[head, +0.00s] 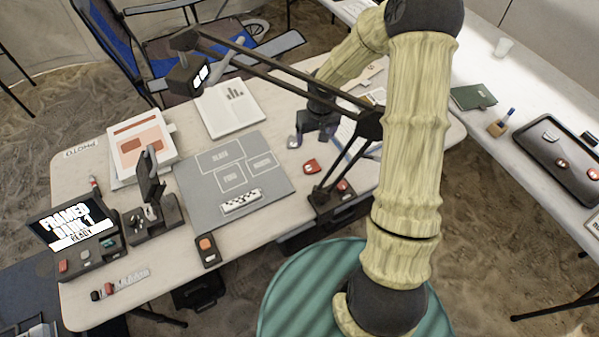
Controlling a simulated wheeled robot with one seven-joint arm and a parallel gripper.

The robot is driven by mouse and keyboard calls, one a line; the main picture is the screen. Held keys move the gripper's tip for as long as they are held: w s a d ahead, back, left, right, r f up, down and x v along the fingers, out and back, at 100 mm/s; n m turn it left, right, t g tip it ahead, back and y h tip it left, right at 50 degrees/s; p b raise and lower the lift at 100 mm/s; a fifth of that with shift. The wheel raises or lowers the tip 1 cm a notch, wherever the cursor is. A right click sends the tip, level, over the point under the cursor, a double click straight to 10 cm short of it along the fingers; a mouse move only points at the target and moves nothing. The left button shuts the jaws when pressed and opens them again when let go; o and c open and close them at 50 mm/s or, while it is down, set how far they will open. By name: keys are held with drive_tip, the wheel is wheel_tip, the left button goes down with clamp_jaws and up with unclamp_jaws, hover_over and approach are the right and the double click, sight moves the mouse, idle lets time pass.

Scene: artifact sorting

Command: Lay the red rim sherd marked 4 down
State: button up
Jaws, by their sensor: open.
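A red sherd (311,167) with a small pale mark lies on the table just right of the grey mat (270,140). The mark is too small to read. My gripper (313,143) is open above the table, close behind the sherd in the picture and apart from it. Nothing shows between its fingers. Another red piece (343,186) sits on a dark stand at the lamp's foot. More small red and pale pieces lie in a black tray (535,155) on the right table.
A black-and-white scale card (241,201) lies on the mat's front part. The mat's outlined boxes look empty.

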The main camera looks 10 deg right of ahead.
idle(0.3)
hover_over(311, 167)
drive_tip(key=f, duration=1.1)
drive_tip(key=shift+s+f+p, duration=0.3)
drive_tip(key=shift+f+p, duration=0.1)
drive_tip(key=shift+f, duration=0.2)
drive_tip(key=shift+f, duration=0.1)
drive_tip(key=shift+w+d+f+p, duration=0.1)
drive_tip(key=shift+f+p, duration=0.2)
drive_tip(key=shift+f, duration=0.95)
drive_tip(key=shift+w+f+p, duration=0.1)
drive_tip(key=shift+f+p, duration=0.2)
drive_tip(key=shift+f, duration=0.95)
drive_tip(key=c, duration=1.1)
drive_tip(key=shift+r, duration=0.15)
